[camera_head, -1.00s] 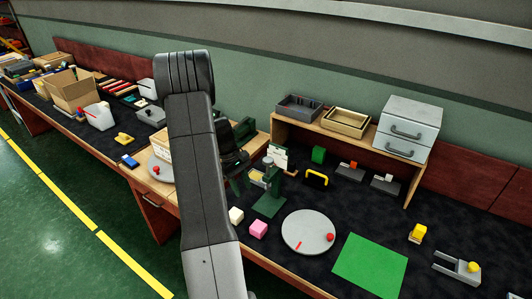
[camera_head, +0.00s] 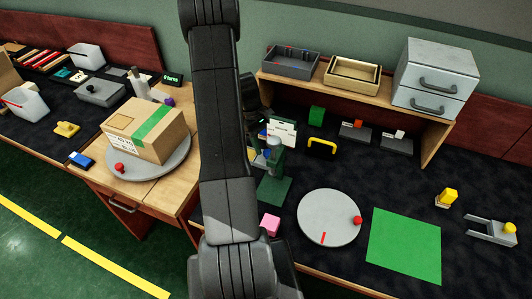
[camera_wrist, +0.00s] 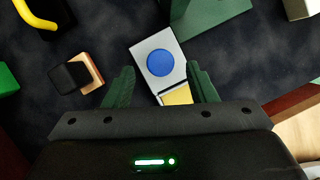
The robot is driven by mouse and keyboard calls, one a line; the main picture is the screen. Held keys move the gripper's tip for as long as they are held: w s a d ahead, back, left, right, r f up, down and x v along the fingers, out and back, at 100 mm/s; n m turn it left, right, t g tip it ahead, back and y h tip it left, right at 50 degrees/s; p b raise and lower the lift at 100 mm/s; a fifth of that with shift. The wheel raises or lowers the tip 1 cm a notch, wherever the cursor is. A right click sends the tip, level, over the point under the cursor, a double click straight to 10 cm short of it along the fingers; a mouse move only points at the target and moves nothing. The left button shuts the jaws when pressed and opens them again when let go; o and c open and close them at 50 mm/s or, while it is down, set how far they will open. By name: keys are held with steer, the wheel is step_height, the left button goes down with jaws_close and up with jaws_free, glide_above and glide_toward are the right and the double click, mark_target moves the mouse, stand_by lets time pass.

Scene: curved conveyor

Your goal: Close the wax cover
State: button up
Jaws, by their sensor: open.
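In the wrist view a pale grey cover (camera_wrist: 152,44) with a blue disc on it lies below my gripper. A yellow patch (camera_wrist: 178,97), which may be the wax, shows at its near end, partly hidden by my gripper. I cannot tell how far the cover is open. My gripper (camera_wrist: 162,85) has its two green fingers apart, one to each side of the near end, with nothing clearly held between them. I cannot tell whether they touch it. In the head view my arm hides most of this spot, beside a green press (camera_head: 273,170).
A wooden block with a black top (camera_wrist: 77,72) lies left of the cover. The press's green base (camera_wrist: 210,14) is just beyond it. In the head view a pink block (camera_head: 270,224), grey turntable (camera_head: 325,205) and green mat (camera_head: 405,245) lie to the right. A carton (camera_head: 145,128) stands left.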

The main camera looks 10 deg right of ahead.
mark_target(268, 155)
steer(key=shift+b+x, duration=0.4)
steer(key=shift+x, duration=0.8)
